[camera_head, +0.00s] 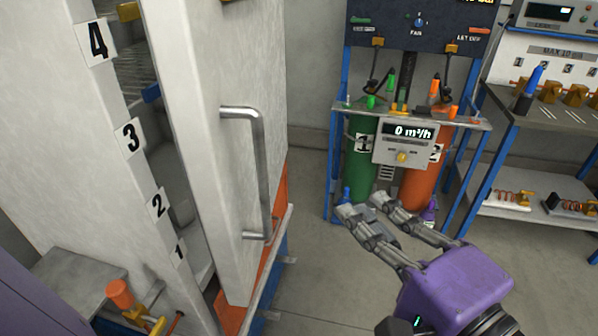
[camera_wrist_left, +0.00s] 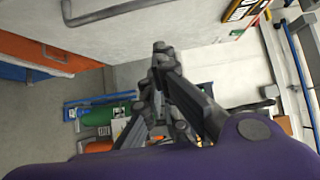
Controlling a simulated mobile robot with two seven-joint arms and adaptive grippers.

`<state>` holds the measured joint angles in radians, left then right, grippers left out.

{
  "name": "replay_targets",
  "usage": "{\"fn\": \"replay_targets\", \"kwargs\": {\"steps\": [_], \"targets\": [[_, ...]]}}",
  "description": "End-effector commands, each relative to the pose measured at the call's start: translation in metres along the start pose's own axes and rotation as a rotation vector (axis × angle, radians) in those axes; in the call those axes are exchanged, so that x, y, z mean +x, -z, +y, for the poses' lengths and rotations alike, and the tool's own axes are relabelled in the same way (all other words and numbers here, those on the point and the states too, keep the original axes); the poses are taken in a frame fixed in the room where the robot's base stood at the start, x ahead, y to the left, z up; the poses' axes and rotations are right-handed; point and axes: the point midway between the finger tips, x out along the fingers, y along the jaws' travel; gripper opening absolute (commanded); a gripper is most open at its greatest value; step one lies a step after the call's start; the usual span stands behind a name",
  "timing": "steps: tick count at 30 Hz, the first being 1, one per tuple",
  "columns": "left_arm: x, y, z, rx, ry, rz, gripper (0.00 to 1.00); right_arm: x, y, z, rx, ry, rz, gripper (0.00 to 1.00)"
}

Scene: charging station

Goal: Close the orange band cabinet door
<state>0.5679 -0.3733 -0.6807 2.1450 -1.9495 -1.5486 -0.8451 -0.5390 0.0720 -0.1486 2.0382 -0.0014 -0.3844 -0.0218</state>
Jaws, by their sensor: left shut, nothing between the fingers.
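The white cabinet door (camera_head: 215,110) stands ajar at the left of the head view, with a gap between it and the cabinet frame (camera_head: 95,125). An orange band (camera_head: 278,200) runs low on the cabinet. The door has a grey bar handle (camera_head: 262,165). The handle also shows at the top left of the left wrist view (camera_wrist_left: 110,10), with the orange band (camera_wrist_left: 45,50) below it. My left gripper (camera_head: 360,206), with a purple body, is right of the door, apart from it and from the handle. Its fingers are shut and empty. My right gripper is not in view.
Behind my left gripper stands a blue-framed gas station with a green cylinder (camera_head: 361,165) and an orange cylinder (camera_head: 420,175). A workbench (camera_head: 540,120) stands at the right. A small table (camera_head: 75,280) with a valve is at lower left.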

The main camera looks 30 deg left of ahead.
Motion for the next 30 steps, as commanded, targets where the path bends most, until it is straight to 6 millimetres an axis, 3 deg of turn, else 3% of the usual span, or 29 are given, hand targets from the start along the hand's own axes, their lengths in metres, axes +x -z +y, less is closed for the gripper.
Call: {"fn": "replay_targets", "kwargs": {"steps": [7,19,24,30], "targets": [[0.017,-0.009,-0.007,0.001,0.009,-0.034,0.00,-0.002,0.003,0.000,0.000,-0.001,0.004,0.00],[0.100,-0.011,-0.009,0.001,0.011,-0.033,0.00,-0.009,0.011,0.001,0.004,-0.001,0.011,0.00],[0.117,-0.030,-0.007,0.002,0.010,-0.031,0.00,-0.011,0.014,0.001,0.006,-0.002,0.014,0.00],[0.125,-0.039,-0.006,0.003,0.007,-0.030,0.00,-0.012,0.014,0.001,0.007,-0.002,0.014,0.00]]}}
